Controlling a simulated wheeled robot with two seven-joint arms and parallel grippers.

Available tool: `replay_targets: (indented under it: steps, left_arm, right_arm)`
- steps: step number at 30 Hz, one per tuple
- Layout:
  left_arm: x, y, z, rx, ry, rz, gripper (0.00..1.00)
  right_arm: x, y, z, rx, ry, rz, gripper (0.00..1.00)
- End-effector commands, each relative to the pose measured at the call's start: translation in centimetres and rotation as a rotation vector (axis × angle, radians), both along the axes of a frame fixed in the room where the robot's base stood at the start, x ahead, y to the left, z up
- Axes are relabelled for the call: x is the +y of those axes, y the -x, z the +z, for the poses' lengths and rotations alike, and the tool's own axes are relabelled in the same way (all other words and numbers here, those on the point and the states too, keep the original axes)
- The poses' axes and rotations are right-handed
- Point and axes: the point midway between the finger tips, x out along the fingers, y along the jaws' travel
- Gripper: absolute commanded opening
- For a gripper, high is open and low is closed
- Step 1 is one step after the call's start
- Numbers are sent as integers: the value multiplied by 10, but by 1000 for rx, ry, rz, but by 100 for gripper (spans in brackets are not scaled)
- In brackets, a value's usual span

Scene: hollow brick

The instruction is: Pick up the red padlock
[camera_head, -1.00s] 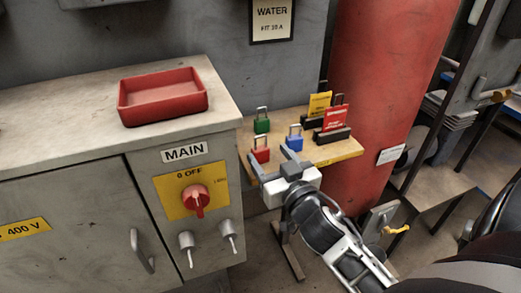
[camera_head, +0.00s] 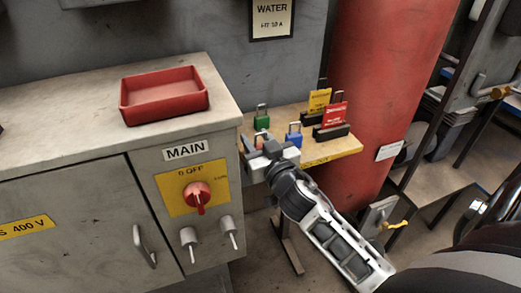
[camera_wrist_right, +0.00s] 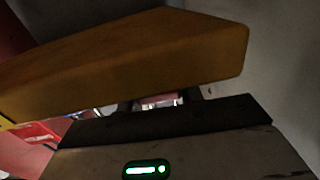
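The red padlock (camera_head: 260,140) is on the small wooden shelf (camera_head: 345,147), mostly hidden behind my right gripper (camera_head: 259,147). That gripper is at the shelf's front left edge, its two fingers apart and pointing toward the padlock. In the right wrist view, a pinkish-red patch (camera_wrist_right: 158,101), probably the padlock, shows between the dark fingers; contact cannot be seen. The shelf's edge (camera_wrist_right: 150,60) fills much of that view. My left gripper is not in view.
A green padlock (camera_head: 262,122) and a blue padlock (camera_head: 294,139) stand close by. Yellow (camera_head: 319,100) and red (camera_head: 334,115) tags stand behind. The grey cabinet (camera_head: 100,150) with a red tray (camera_head: 164,104) borders the left. A red cylinder (camera_head: 385,80) stands right.

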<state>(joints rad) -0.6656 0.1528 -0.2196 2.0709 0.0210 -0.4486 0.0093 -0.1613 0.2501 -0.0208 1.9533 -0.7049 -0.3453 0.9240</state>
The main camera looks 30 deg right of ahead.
Motion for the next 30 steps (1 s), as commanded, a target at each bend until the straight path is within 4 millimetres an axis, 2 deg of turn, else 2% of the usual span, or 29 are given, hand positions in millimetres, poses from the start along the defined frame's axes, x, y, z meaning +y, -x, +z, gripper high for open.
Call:
replay_targets:
  steps: [8, 11, 15, 22, 27, 30]
  left_arm:
    - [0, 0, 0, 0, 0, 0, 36]
    - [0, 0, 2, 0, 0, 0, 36]
    - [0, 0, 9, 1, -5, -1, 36]
    - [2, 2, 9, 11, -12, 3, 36]
    - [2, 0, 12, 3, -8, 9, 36]
    - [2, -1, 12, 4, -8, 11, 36]
  right_arm:
    - [0, 0, 1, -1, -1, 0, 12]
    - [0, 0, 7, -3, 0, 0, 12]
    - [0, 0, 32, -7, 2, 3, 12]
    - [0, 0, 77, -7, 2, 2, 12]
    - [0, 0, 97, -4, 1, 1, 12]
    - [0, 0, 101, -2, 0, 0, 12]
